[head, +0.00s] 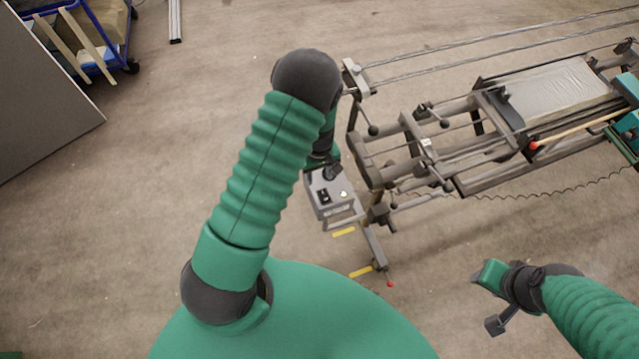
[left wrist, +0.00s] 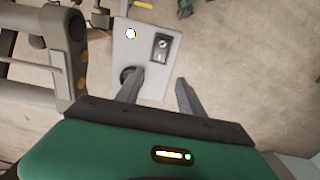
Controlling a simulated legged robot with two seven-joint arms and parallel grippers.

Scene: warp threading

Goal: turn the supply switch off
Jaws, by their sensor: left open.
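The grey control box (head: 333,209) stands at the left end of the loom frame. Its black supply switch (head: 324,196) is on the panel, beside a pale, lit round lamp (head: 344,194). My left gripper (head: 332,174) is over the far edge of the box. In the left wrist view the switch (left wrist: 162,47) lies beyond the open, empty fingers (left wrist: 157,88), apart from them. The left finger overlaps a round black knob on the panel in that view. My right gripper (head: 488,290) is off to the right, away from the box; its fingers are not clear.
The loom frame (head: 470,185) with rails, rods and dark knobs extends right of the box. A blue cart (head: 85,60) and grey panel (head: 40,95) are far left. Floor between is clear.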

